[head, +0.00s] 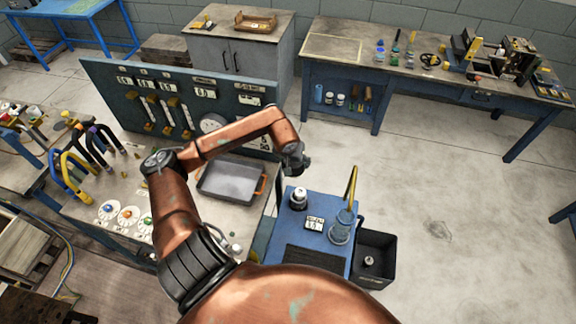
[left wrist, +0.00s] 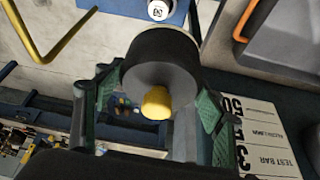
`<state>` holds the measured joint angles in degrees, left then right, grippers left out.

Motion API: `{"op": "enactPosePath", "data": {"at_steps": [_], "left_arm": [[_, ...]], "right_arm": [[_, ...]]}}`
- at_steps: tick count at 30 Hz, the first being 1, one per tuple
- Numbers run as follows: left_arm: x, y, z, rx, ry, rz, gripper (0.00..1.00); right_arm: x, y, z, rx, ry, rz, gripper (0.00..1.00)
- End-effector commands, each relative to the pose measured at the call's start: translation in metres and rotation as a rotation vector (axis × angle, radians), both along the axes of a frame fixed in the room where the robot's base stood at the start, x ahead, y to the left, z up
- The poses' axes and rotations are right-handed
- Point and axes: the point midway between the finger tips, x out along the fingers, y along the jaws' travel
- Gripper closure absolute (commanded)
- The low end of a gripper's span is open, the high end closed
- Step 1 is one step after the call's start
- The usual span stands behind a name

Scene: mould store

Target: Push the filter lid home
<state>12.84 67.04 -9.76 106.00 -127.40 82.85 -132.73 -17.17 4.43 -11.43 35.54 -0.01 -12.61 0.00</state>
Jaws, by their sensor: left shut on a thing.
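My left gripper (head: 294,162) hangs above the far left edge of a small blue cart (head: 283,236). In the left wrist view its green-padded fingers (left wrist: 158,100) are shut on a dark round piece with a yellow knob (left wrist: 157,103), which looks like the filter lid. The lid is held in the air, clear of any surface. I cannot tell from these views which thing is the filter body. My right gripper is not in view.
A grey tray (head: 232,181) and gauge panel (head: 120,90) stand left. Open floor (head: 440,190) lies right.

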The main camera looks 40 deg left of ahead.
Motion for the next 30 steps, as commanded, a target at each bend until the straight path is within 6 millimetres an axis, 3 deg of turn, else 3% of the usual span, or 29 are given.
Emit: {"op": "enactPosePath", "data": {"at_steps": [12,30], "left_arm": [[0.043,-0.003,-0.003,-0.001,0.0,0.074,0.67],[0.041,-0.002,-0.07,0.002,0.001,0.072,0.67]], "right_arm": [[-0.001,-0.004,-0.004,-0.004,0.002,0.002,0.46],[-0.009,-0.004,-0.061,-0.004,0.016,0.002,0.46]]}}
